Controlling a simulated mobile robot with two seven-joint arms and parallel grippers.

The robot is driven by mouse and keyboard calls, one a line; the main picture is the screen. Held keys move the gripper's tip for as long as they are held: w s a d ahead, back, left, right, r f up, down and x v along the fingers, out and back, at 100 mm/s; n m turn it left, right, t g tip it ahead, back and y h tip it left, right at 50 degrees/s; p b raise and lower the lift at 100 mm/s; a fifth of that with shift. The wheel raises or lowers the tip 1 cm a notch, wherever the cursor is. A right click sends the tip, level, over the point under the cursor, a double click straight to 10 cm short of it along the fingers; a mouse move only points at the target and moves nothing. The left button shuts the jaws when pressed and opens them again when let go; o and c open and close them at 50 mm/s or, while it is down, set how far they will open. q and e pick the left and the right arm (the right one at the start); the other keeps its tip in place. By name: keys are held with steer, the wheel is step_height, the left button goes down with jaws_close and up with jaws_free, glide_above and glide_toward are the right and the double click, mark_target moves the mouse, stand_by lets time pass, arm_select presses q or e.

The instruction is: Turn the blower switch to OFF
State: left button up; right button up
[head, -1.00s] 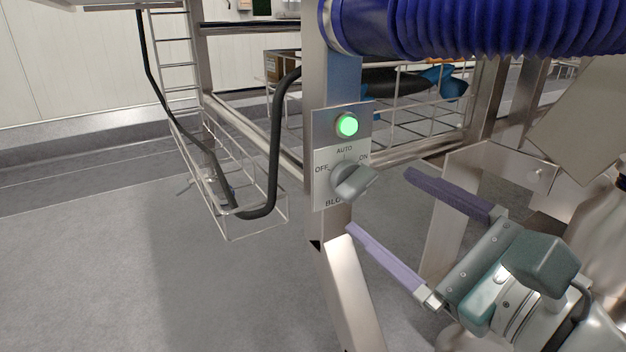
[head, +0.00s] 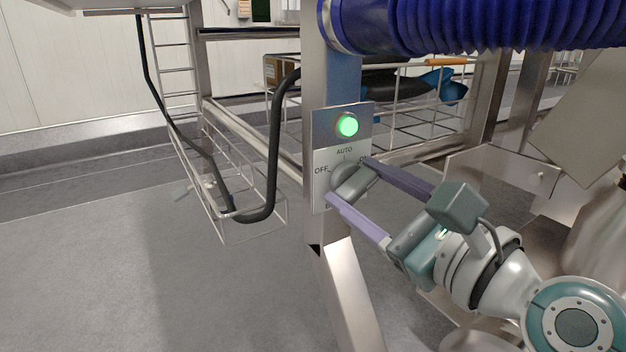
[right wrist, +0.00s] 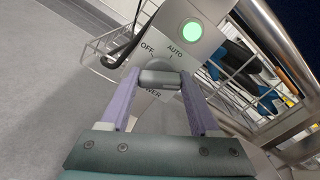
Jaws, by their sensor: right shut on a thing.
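The blower switch is a grey rotary knob (head: 350,182) on a metal plate (head: 325,160) fixed to a steel post. OFF is marked at its left and AUTO above it; the ON mark is partly covered by a finger. My right gripper (head: 349,181) has its two purple fingers on either side of the knob and is shut on it. In the right wrist view the knob (right wrist: 160,78) sits between the fingertips, below OFF and AUTO. Which mark the knob points at is hard to tell. My left gripper is not in view.
A lit green lamp (head: 346,125) sits above the knob. A blue ribbed hose (head: 480,28) runs across the top right. A black cable (head: 274,150) hangs into a wire basket (head: 240,218) at left. Open grey floor (head: 120,270) lies at the lower left.

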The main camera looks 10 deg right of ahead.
steer(key=c, duration=0.7)
